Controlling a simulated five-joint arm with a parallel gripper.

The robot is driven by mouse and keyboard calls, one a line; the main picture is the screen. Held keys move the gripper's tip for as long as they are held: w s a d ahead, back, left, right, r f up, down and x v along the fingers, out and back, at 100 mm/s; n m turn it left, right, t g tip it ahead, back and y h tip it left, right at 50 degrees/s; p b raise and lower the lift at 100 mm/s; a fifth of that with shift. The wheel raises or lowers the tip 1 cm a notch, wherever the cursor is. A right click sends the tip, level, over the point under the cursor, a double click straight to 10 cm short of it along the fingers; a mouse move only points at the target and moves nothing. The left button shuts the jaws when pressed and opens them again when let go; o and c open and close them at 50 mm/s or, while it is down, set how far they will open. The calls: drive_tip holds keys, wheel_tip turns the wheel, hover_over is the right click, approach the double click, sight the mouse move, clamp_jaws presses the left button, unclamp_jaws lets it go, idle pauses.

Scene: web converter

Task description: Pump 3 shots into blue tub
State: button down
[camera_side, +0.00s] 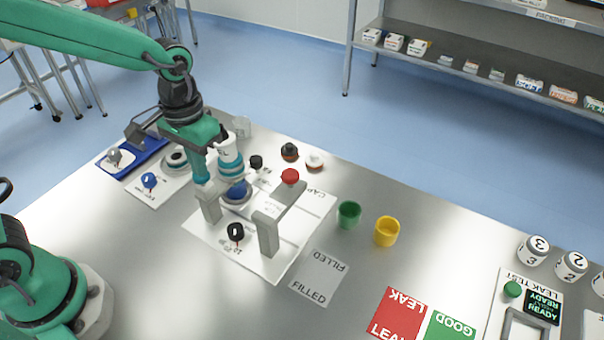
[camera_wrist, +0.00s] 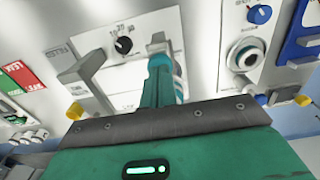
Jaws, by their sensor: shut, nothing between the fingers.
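My gripper (camera_side: 202,177) points down beside the dispensing station at the table's middle, fingers shut and empty. In the wrist view its teal finger (camera_wrist: 160,80) stands in front of a white and teal cylinder (camera_wrist: 178,75). In the side view this cylinder (camera_side: 230,160) is just right of the finger. A blue rounded thing (camera_side: 238,190), probably the blue tub, sits below it between two grey uprights. Its lower part and inside are hard to see. I cannot tell whether the fingers touch the cylinder or the near upright (camera_side: 210,205).
A grey upright (camera_side: 268,232), a red-topped part (camera_side: 290,176) and a black dial (camera_side: 236,232) crowd the white station board. A green cup (camera_side: 349,214) and yellow cup (camera_side: 387,231) stand to the right. The FILLED mat (camera_side: 320,277) is empty.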

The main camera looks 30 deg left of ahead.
drive_tip(key=shift+r, duration=1.5)
wheel_tip(320, 180, up, 6)
idle(0.8)
drive_tip(key=shift+s+a+r, duration=0.1)
drive_tip(key=s+a+t, duration=0.5)
drive_tip(key=s+a, duration=0.3)
drive_tip(key=s, duration=0.1)
drive_tip(key=shift+s+a+r+t, duration=0.15)
drive_tip(key=shift+s+r+t, duration=0.15)
drive_tip(key=shift+r, duration=0.1)
